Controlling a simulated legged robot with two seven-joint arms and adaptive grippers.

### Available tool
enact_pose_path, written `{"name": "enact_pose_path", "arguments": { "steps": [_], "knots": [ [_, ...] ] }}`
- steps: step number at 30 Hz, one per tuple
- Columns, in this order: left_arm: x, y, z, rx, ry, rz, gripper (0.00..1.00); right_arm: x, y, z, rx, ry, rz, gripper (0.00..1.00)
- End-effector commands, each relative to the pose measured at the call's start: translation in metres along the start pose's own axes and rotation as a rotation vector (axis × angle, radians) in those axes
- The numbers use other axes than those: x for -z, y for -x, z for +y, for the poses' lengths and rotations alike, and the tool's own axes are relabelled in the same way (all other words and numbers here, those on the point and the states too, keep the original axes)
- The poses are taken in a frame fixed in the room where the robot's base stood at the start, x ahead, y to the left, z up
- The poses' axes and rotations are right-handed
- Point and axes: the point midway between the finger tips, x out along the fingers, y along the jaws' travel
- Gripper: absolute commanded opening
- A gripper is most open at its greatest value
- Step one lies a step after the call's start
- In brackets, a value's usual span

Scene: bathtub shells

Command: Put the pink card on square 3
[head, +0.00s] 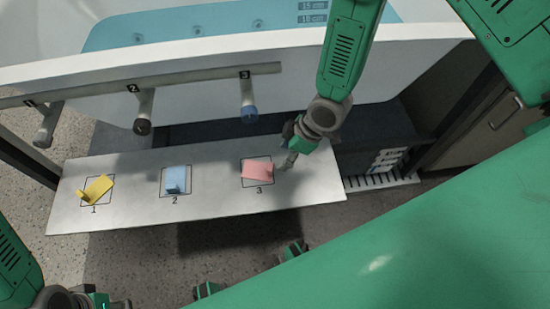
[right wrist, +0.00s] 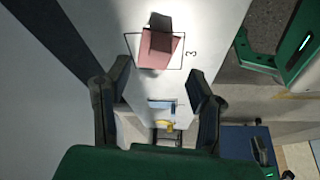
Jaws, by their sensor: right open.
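The pink card (head: 257,168) lies on square 3 of the pale board, slightly turned against the black outline. In the right wrist view the pink card (right wrist: 153,54) has a raised tab on it, and the outline shows around it beside the numeral 3. My right gripper (head: 290,157) is just right of the card in the head view, apart from it. In the right wrist view its two fingers (right wrist: 158,78) are spread, with nothing between them. Part of my left arm's end (head: 95,300) shows at the lower left edge; its fingers are not clear.
A yellow card (head: 99,188) lies on square 1 and a blue card (head: 175,179) on square 2. A rail (head: 190,77) with several pegs runs behind the board (head: 215,200), in front of the white tub (head: 120,70). A dark shelf (head: 375,135) stands right of the board.

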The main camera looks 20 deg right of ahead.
Motion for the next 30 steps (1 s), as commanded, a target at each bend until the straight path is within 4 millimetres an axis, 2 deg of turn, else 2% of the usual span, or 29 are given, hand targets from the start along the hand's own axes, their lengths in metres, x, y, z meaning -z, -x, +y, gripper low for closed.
{"name": "enact_pose_path", "arguments": {
  "steps": [1,6,14,17,20,24,27,30],
  "knots": [
    [0.0,0.007,0.0,0.0,0.0,0.0,0.33,0.003,0.013,-0.001,-0.002,0.001,-0.001,0.49],
    [0.001,0.014,0.0,0.0,0.0,0.0,0.33,0.005,0.035,-0.002,-0.004,0.004,-0.006,0.49],
    [0.001,0.015,-0.001,0.001,0.001,-0.001,0.33,0.002,0.043,-0.002,0.0,0.003,-0.004,0.49],
    [0.001,0.015,-0.001,0.001,0.001,-0.001,0.33,-0.007,0.041,-0.009,0.006,-0.044,-0.013,0.49],
    [0.001,0.015,0.0,0.0,0.001,0.0,0.33,-0.037,0.038,-0.039,0.009,-0.241,-0.063,0.49],
    [0.001,0.015,0.0,0.0,0.0,0.0,0.33,-0.098,0.046,-0.087,-0.066,-0.619,-0.186,0.49],
    [0.001,0.015,0.0,0.0,0.0,0.0,0.33,-0.134,0.06,-0.109,-0.153,-0.814,-0.263,0.49],
    [0.001,0.015,0.0,0.0,0.0,0.0,0.33,-0.154,0.071,-0.119,-0.22,-0.918,-0.306,0.49]
  ]
}}
